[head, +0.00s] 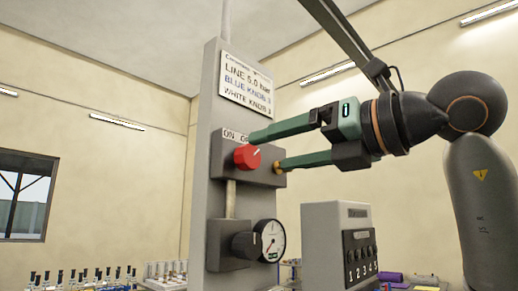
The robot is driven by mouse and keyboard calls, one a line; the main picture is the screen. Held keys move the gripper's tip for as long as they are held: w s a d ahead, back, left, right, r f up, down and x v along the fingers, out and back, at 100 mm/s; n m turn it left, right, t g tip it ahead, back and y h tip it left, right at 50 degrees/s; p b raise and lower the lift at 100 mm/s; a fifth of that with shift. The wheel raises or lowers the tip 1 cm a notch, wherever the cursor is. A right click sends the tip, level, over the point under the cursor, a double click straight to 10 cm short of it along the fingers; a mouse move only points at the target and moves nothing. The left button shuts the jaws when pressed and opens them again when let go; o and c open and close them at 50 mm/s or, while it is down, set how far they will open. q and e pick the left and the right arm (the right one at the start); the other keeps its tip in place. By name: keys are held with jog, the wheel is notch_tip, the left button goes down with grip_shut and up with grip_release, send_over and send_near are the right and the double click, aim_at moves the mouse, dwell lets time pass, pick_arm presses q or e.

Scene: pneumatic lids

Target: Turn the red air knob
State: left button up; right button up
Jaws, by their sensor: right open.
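The red air knob (246,157) is on the front of a grey box (265,172) on a tall grey panel (207,110), under an ON/OFF label. A pale mark shows on its face. My right gripper (262,150) reaches in from the right with its two green fingers spread, one above the other. The upper fingertip is close to the knob's upper right. The lower fingertip is beside a small yellow part (277,167) at the box's right side. I cannot tell whether either finger touches the knob. My left gripper is out of view.
A round pressure gauge (271,240) and a black knob (245,245) are lower on the panel. A sign (247,82) is above. A grey numbered box (322,235) stands at the lower right. Racks of vials (82,280) are at the lower left.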

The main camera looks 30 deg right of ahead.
aim_at(253, 157)
jog(key=shift+p+x, duration=0.4)
jog(key=shift+x, duration=1.9)
grip_shut()
